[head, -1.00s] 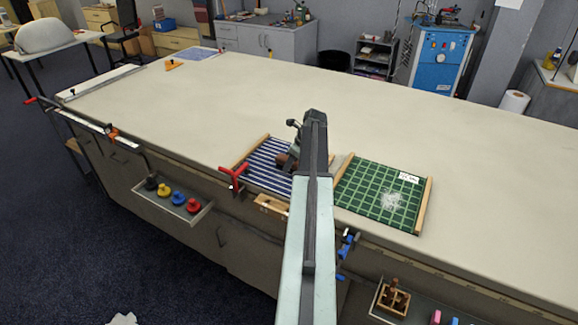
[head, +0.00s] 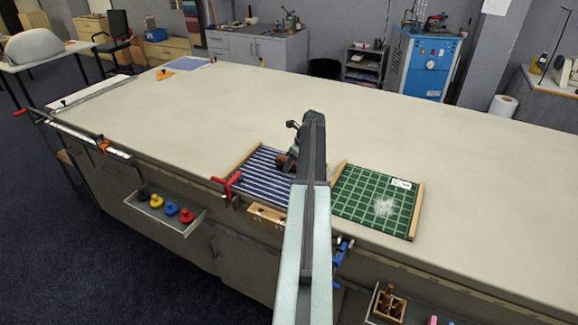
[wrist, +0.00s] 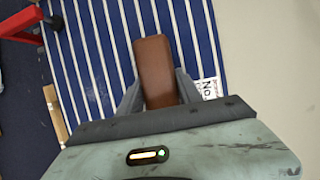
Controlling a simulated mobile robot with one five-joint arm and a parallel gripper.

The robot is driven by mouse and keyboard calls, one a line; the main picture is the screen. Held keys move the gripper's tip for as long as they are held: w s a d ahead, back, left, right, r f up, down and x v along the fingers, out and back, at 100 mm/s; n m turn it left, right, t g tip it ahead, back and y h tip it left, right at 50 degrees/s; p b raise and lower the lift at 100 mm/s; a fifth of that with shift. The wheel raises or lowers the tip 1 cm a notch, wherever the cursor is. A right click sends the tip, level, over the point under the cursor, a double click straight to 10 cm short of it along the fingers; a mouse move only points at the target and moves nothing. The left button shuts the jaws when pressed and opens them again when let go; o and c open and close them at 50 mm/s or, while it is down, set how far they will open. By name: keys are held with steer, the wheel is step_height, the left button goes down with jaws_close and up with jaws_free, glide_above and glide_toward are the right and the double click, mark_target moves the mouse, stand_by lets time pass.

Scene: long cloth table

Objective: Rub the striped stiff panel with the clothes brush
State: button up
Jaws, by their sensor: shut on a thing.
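The striped stiff panel (head: 258,172) is navy with white stripes and lies near the table's front edge, left of my arm. My gripper (wrist: 155,88) is shut on the clothes brush (wrist: 155,62), a brown block with rounded corners. The brush also shows in the head view (head: 282,162), partly hidden by my arm, over the panel's right part. In the wrist view the brush overlaps the striped panel (wrist: 88,60), near its right edge and white label (wrist: 208,88). Its bristles are hidden, and I cannot tell whether it touches the cloth. Faint grey marks show on the panel.
A green checked panel (head: 365,193) with a pale patch lies right of my arm. A red clamp (head: 228,186) stands at the striped panel's front left corner. Blue clamps (head: 341,250) hang at the table edge. The table (head: 220,105) is clear behind the panels.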

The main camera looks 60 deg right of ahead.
mark_target(271, 189)
steer(key=shift+s+a+r, duration=0.1)
steer(key=shift+s+a, duration=0.05)
steer(key=shift+a, duration=1.6)
steer(key=shift+s+a, duration=0.15)
steer(key=shift+a, duration=0.7)
steer(key=shift+s+a, duration=0.1)
steer(key=shift+a, duration=0.75)
steer(key=shift+s+a, duration=0.1)
steer(key=shift+a, duration=1.65)
steer(key=shift+s+a+f, duration=0.1)
steer(key=shift+s+a, duration=0.05)
steer(key=shift+a, duration=0.75)
steer(key=shift+s+a+f, duration=0.1)
steer(key=shift+s+a, duration=0.05)
steer(key=shift+a, duration=0.7)
steer(key=shift+w+r+p, duration=0.1)
steer(key=shift+r+p, duration=0.25)
steer(key=shift+r, duration=0.1)
step_height(271, 189, up, 5)
steer(key=p, duration=0.5)
steer(key=shift+d, duration=0.15)
